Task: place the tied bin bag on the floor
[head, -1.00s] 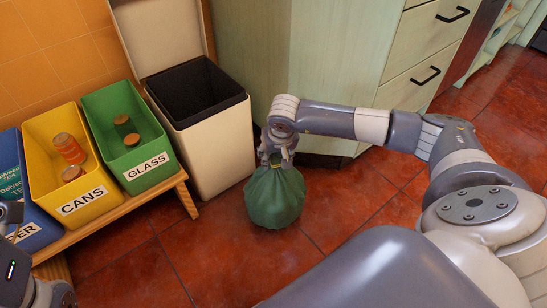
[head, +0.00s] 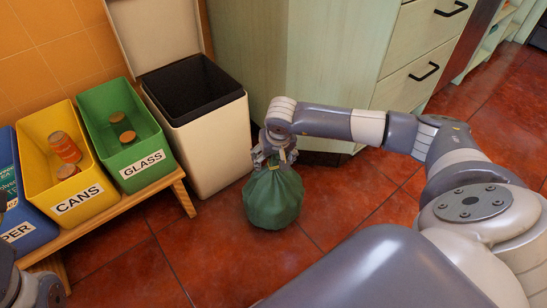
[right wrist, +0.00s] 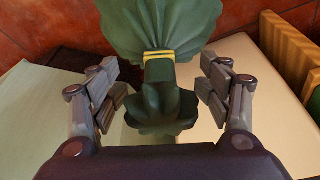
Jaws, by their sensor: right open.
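The tied green bin bag (head: 273,199) is upright on the red tiled floor, in front of the cream bin. Its gathered neck with a yellow tie (right wrist: 159,56) shows in the right wrist view. My right gripper (head: 274,160) is directly above the bag. In the right wrist view its two fingers (right wrist: 160,85) stand apart on either side of the neck, with a gap on each side and no contact. A small part of my left arm shows at the lower left edge of the head view; its fingers are not visible.
The open cream bin (head: 213,150) with a black liner stands behind the bag. A wooden bench (head: 178,178) at left holds blue, yellow CANS (head: 78,201) and green GLASS (head: 143,172) boxes. A pale green cabinet (head: 300,60) is behind. Floor in front of the bag is clear.

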